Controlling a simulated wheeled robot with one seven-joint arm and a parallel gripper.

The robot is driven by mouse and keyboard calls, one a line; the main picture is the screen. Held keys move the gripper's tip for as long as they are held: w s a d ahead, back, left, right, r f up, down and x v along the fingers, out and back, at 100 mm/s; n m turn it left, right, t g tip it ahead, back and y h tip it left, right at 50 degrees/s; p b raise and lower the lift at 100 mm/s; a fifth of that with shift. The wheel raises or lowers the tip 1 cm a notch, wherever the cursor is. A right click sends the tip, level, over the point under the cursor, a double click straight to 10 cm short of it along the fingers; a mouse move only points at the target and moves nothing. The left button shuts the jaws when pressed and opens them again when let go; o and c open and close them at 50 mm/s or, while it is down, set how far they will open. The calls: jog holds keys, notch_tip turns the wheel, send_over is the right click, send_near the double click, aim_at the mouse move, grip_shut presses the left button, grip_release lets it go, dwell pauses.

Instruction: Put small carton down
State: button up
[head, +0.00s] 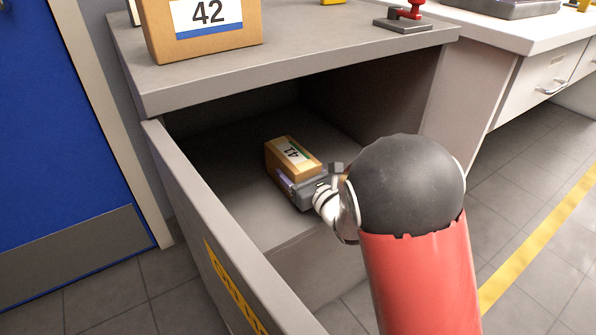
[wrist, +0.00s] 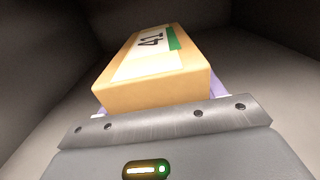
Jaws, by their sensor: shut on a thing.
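The small carton (head: 288,157) is tan-brown with a white label reading 41 and a green patch. It is inside the open grey cabinet, over the compartment floor (head: 225,190). My gripper (head: 292,188) reaches in from the right and is shut on the small carton. In the wrist view the small carton (wrist: 158,75) sits just beyond the grey gripper body (wrist: 165,130), with bits of pale purple showing at its sides. The fingers are mostly hidden by the carton and gripper body. I cannot tell whether the carton's underside touches the floor.
The cabinet's open door or side panel (head: 190,200) stands at the left. A larger carton (head: 205,45) marked 42 and a red-handled clamp (head: 405,18) stand on the cabinet top (head: 300,50). The compartment floor left of the carton is clear. A white bench (head: 510,30) is at right.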

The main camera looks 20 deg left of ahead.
jog(key=o, duration=1.3)
jog(key=shift+d+r, duration=0.1)
jog(key=b+v, duration=0.1)
jog(key=v, duration=1.1)
jog(key=shift+w, duration=0.1)
